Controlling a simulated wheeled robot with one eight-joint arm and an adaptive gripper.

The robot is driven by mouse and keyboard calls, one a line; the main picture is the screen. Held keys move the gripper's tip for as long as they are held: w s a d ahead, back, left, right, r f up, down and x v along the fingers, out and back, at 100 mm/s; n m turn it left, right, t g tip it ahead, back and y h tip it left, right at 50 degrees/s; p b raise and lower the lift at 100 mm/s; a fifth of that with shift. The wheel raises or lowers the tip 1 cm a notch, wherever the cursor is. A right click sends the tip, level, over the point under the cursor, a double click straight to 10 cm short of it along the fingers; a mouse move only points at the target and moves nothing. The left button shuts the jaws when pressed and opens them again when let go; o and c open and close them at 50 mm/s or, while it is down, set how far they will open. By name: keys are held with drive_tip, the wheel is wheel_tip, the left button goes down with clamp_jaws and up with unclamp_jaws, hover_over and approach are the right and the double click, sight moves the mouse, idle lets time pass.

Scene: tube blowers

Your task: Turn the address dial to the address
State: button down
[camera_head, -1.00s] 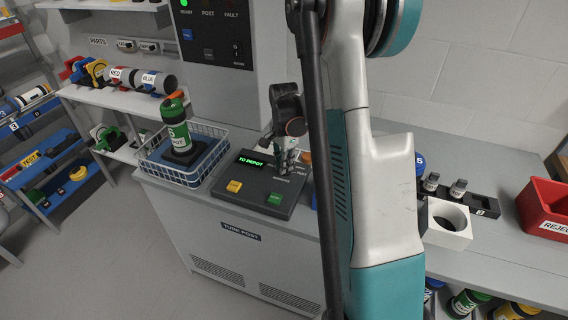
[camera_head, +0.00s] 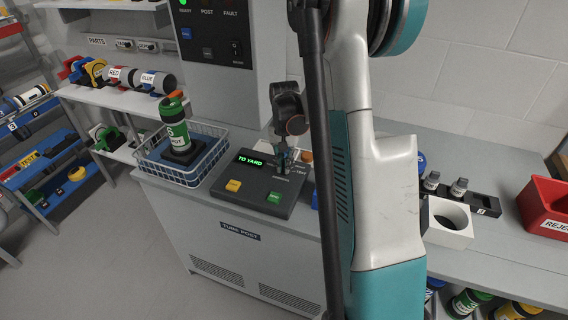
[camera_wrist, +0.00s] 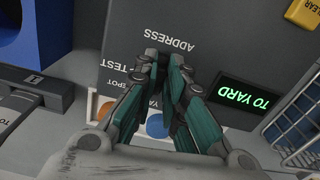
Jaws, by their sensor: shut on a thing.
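The dark control panel (camera_head: 256,187) stands on the counter with a display (camera_head: 250,160) reading "TO YARD" in green; the display also shows in the wrist view (camera_wrist: 243,97). My gripper (camera_head: 281,166) is over the right part of the panel, pointing down. In the wrist view its fingertips (camera_wrist: 161,60) are closed together at the dial below the word "ADDRESS". The address dial is almost wholly hidden by the fingers, so its pointer cannot be read. The label "TEST" and part of another ending in "POT" show beside the fingers.
A yellow button (camera_head: 233,186) and a green button (camera_head: 274,198) sit on the panel's front part. A wire basket (camera_head: 212,157) holding a green carrier (camera_head: 176,126) stands left of it. A white ring block (camera_head: 447,236) and red bin (camera_head: 545,208) are at right.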

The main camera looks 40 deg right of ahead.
drive_tip(key=n, duration=0.6)
drive_tip(key=shift+d, duration=0.1)
drive_tip(key=n, duration=0.6)
drive_tip(key=shift+d+n+b, duration=0.15)
drive_tip(key=shift+n+b, duration=0.2)
drive_tip(key=shift+n, duration=0.05)
drive_tip(key=c, duration=1.9)
unclamp_jaws()
drive_tip(key=shift+c, duration=0.2)
wheel_tip(320, 180, up, 12)
